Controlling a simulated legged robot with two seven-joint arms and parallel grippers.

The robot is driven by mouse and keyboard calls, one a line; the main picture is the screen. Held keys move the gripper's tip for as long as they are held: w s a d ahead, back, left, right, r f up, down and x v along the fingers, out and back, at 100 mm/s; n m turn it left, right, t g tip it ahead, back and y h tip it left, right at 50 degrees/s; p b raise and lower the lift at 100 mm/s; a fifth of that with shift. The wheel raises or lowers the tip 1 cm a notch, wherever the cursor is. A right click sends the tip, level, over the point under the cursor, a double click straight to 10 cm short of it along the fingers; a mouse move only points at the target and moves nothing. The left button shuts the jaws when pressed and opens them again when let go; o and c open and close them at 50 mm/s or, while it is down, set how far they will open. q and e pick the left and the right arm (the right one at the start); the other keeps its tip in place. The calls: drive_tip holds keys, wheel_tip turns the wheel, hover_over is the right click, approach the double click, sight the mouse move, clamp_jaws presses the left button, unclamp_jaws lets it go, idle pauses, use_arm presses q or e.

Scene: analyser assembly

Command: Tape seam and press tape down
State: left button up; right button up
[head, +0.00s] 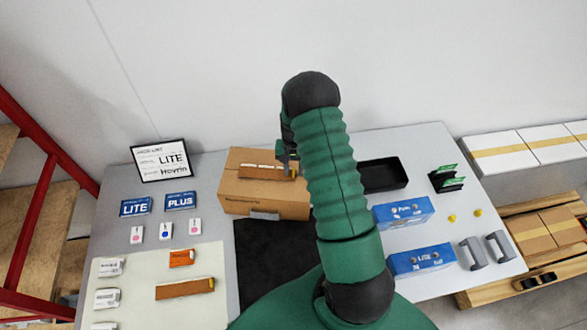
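A closed cardboard box (262,203) stands on the table, left of my raised green arm. A brown strip (258,171), which looks like tape, lies along the box top; whether it is pressed flat is too small to tell. My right gripper (289,164) is over the right end of the strip, close to the box top. It is small and partly hidden by my arm, so I cannot tell whether it touches the strip or how its fingers stand. The right part of the box is behind my arm. My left gripper is not in view.
The table (214,219) also holds a black mat (264,260), a black tray (384,175), blue boxes (403,213) and grey brackets (473,253). A sign (160,160) stands at the back left.

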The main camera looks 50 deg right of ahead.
drive_tip(key=shift+r, duration=0.1)
drive_tip(key=shift+r+p, duration=2.45)
drive_tip(key=shift+r, duration=1)
